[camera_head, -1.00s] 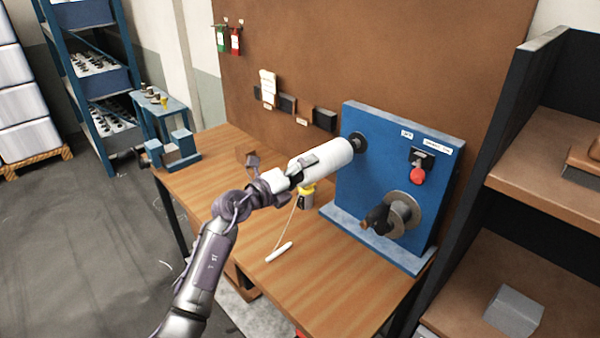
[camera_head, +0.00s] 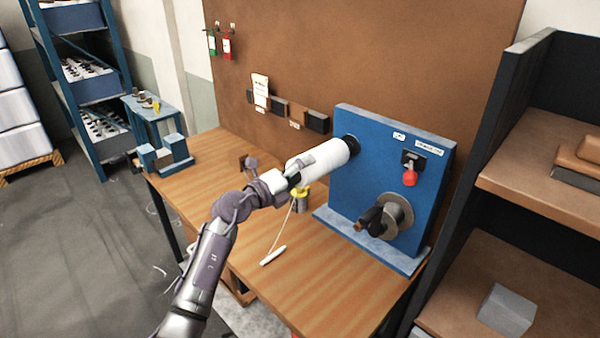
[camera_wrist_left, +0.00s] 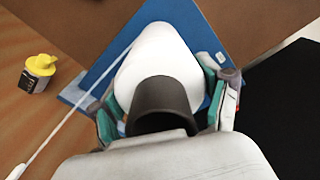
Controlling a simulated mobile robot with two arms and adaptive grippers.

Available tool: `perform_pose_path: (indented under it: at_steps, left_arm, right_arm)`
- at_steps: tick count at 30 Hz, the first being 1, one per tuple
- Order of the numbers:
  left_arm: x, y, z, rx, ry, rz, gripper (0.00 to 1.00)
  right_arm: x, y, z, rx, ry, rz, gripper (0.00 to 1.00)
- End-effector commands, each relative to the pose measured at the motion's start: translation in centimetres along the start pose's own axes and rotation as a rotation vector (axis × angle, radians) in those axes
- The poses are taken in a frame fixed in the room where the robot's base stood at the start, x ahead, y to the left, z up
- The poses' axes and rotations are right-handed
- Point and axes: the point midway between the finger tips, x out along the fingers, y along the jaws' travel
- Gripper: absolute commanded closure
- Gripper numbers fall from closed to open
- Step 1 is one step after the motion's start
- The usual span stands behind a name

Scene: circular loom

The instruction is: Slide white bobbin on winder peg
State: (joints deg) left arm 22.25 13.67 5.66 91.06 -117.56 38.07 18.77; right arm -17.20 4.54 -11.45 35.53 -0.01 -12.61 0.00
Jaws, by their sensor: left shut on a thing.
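The white bobbin (camera_head: 325,155) is in my left gripper (camera_head: 300,170), in front of the blue winder panel (camera_head: 375,130). The bobbin's far end is at the black winder peg (camera_head: 352,145), most of which is hidden. I cannot tell whether the peg is inside the bobbin or only lined up with it. In the left wrist view, the bobbin (camera_wrist_left: 160,55) points away toward the panel, with a dark cylinder (camera_wrist_left: 162,95) at its near end. The left gripper's fingers (camera_wrist_left: 165,100) close on both sides of it. My right gripper is out of view.
A thread runs from near the bobbin to a white stick (camera_head: 273,255) on the wooden table (camera_head: 320,275). A yellow-topped container (camera_head: 301,198) stands below the bobbin. The panel carries a red button (camera_head: 410,178) and a lower spool (camera_head: 397,215). Shelves (camera_head: 545,180) stand at right.

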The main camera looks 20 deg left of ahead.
Motion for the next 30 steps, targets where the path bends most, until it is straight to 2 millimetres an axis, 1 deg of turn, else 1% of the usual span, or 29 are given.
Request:
perform_pose_path:
  at_steps: [1, 4, 5, 14, 17, 20, 30]
  left_arm:
    - [0.0, -0.2, 0.1, 0.000, -0.003, -0.003, 0.18]
    - [0.0, -0.1, 0.1, 0.000, -0.002, -0.003, 0.02]
    - [0.0, -0.1, 0.1, 0.000, -0.002, -0.003, 0.00]
    - [0.0, 0.2, -0.1, -0.001, 0.003, 0.003, 0.00]
    - [-0.5, 0.2, -0.1, 0.001, 0.002, 0.003, 0.00]
    - [-1.8, 0.2, -0.1, 0.003, 0.002, 0.004, 0.00]
    - [-8.9, 0.1, -0.1, 0.002, 0.001, 0.002, 0.00]
  right_arm:
    - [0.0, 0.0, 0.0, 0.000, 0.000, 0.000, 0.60]
    - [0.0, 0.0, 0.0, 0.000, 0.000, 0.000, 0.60]
    - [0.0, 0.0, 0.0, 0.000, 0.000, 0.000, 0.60]
    - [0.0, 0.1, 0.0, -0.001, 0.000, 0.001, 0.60]
    - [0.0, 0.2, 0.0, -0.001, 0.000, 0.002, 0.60]
    - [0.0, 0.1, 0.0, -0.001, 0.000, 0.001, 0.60]
    - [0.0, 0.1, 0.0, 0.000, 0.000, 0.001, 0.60]
